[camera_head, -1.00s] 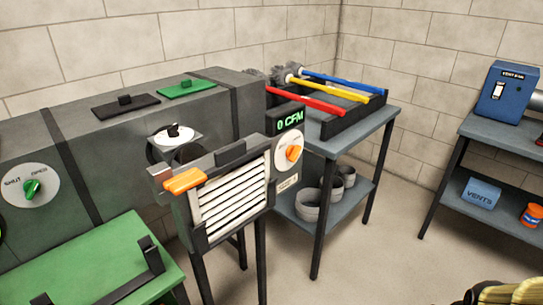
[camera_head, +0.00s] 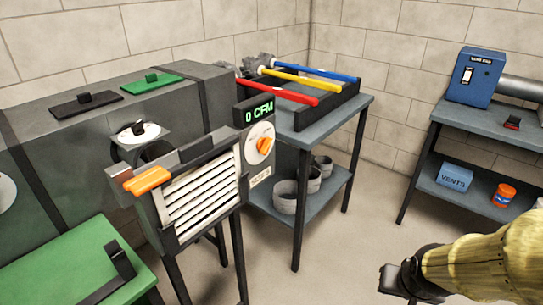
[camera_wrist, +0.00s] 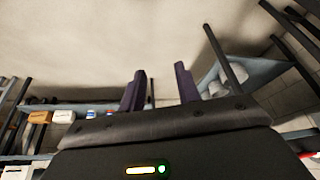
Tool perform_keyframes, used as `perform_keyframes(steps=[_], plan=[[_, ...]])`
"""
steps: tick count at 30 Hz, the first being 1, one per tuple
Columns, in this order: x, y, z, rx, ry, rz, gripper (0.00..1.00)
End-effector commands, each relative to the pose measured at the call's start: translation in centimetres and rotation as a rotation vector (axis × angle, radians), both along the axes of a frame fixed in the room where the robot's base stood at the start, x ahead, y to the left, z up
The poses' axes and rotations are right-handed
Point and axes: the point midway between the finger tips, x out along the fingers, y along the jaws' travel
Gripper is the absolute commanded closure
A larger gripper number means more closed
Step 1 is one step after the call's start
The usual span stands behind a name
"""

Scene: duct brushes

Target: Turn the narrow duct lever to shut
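A white round dial with a dark lever (camera_head: 138,131) sits on the grey duct, above a dark round opening. I cannot read its marks or tell which way it is set. A second white dial with an orange knob (camera_head: 262,146) is on the vent box (camera_head: 202,195) with white slats, under a display reading 0 CFM. Another white dial (camera_head: 5,190) is cut off at the left edge. My gripper (camera_head: 398,282) is at the bottom right of the head view, well away from the duct. In the wrist view it (camera_wrist: 160,90) is open and empty.
A grey table (camera_head: 330,130) holds a black tray with red, yellow and blue rods; grey cups stand on its lower shelf. A green table (camera_head: 75,260) is at front left. A right-hand table (camera_head: 430,190) has a blue box (camera_head: 474,78) on top. Floor between the tables is clear.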

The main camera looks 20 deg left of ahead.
Motion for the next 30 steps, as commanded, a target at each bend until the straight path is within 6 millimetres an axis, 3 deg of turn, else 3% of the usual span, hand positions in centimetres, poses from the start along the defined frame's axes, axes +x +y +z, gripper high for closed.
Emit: perform_keyframes(steps=[2,6,10,14,19,24,30], plan=[[2.3,0.5,-0.5,0.020,-0.116,-0.014,0.67],[6.6,2.4,0.6,0.110,-0.358,-0.033,0.67],[9.5,5.3,2.5,0.256,-0.563,-0.019,0.67],[11.0,9.0,4.9,0.455,-0.734,0.024,0.67],[10.6,14.1,8.4,0.777,-0.878,0.122,0.67],[8.0,18.2,11.5,1.107,-0.919,0.243,0.67],[5.9,19.9,13.4,1.295,-0.901,0.317,0.67]])
